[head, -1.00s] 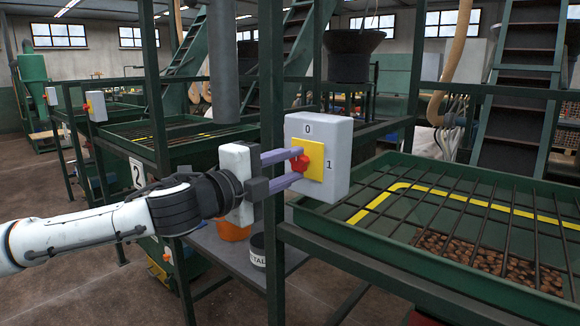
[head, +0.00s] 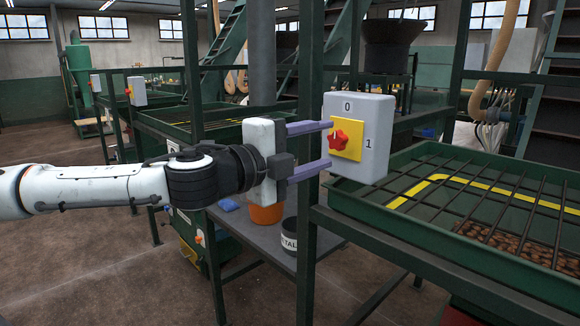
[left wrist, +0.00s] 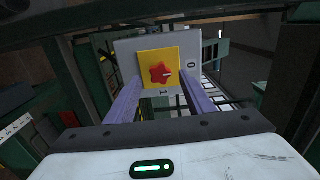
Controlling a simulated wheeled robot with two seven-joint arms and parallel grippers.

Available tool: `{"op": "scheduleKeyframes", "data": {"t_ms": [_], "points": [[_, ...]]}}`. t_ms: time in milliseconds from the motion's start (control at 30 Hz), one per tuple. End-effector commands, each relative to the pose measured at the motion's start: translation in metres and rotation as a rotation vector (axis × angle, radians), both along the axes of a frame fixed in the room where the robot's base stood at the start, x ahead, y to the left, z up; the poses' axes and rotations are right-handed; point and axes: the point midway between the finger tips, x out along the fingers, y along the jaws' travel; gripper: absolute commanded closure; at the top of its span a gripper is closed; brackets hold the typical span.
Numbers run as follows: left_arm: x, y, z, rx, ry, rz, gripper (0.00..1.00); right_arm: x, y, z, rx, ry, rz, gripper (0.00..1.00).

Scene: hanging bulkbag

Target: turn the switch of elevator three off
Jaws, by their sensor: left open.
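In the left wrist view the knob (left wrist: 161,74) shows between the spread fingers (left wrist: 158,85), apart from both. Its white mark points toward the 0. My right gripper is not in view.
A green tray with bars (head: 470,190) and brown nuts or beans stands right of the switch. Green posts frame the switch. An orange bucket (head: 265,212) and a dark labelled can (head: 290,236) stand on a grey shelf below. Other machines stand behind left.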

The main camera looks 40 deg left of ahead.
Motion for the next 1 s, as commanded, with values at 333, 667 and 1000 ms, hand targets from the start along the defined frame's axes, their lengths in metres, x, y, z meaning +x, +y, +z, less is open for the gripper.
{"op": "scheduleKeyframes", "data": {"t_ms": [333, 667, 1000], "points": [[-0.043, 0.004, 0.000, 0.006, -0.005, 0.000, 0.52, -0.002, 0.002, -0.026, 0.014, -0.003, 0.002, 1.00], [-0.072, 0.006, 0.000, 0.000, -0.002, 0.000, 0.52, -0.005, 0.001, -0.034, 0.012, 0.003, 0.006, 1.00], [-0.075, 0.006, 0.000, -0.002, -0.001, 0.001, 0.52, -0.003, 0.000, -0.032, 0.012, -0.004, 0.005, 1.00]]}}
